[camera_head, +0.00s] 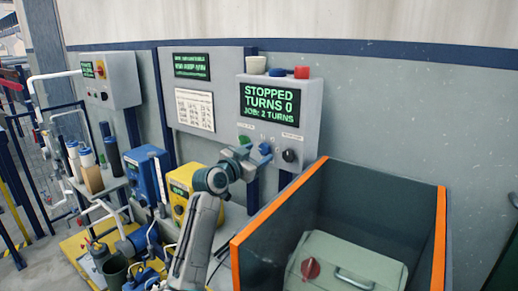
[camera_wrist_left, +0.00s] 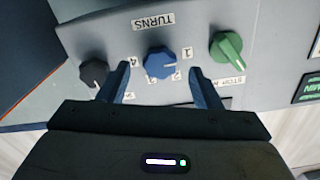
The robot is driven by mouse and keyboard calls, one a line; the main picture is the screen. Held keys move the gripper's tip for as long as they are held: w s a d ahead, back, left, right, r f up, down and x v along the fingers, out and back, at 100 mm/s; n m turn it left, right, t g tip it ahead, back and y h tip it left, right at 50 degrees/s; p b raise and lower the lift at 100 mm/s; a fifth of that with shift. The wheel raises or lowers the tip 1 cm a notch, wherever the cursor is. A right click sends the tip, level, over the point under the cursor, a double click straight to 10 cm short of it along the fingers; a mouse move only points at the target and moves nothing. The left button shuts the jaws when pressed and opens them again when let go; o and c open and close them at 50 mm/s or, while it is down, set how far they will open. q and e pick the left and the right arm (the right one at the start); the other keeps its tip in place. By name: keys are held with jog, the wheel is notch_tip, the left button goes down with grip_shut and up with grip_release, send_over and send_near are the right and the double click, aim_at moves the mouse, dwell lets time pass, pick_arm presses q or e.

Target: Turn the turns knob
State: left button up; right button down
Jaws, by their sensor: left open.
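The blue turns knob (camera_wrist_left: 160,63) sits on the grey control panel under a label reading TURNS; numbers around it include 1 and 4. My left gripper (camera_head: 257,156) is at the panel front. In the wrist view its two fingers stand open on either side of the blue knob, with a visible gap on each side. The knob also shows beside the gripper in the head view (camera_head: 265,149), partly covered. The panel screen (camera_head: 269,103) reads STOPPED, TURNS 0, JOB: 2 TURNS. My right gripper is not in view.
A green knob (camera_wrist_left: 226,47) and a black knob (camera_wrist_left: 93,72) flank the blue one. A dark bin with orange edges (camera_head: 441,235) stands below right, holding a grey-green case (camera_head: 345,254). A yellow box (camera_head: 180,190) stands left of my arm.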

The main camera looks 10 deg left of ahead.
pick_arm(q)
jog(key=shift+x, duration=0.75)
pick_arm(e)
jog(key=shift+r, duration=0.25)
pick_arm(q)
jog(key=c, duration=1)
jog(key=shift+f+m+b, duration=0.25)
jog(key=shift+m+b, duration=0.15)
jog(key=shift+b, duration=0.2)
jog(key=m+b, duration=0.2)
jog(key=b, duration=0.2)
jog(key=shift+f+m, duration=0.15)
jog(key=shift+m, duration=0.25)
jog(key=m+b, duration=0.3)
jog(key=b, duration=0.1)
jog(key=shift+m, duration=0.3)
jog(key=shift+m+b, duration=0.7)
jog(key=shift+m, duration=0.1)
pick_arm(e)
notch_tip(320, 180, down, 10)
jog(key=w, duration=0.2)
pick_arm(q)
jog(key=m+b, duration=0.2)
jog(key=shift+r+m, duration=0.25)
jog(key=shift+m, duration=0.35)
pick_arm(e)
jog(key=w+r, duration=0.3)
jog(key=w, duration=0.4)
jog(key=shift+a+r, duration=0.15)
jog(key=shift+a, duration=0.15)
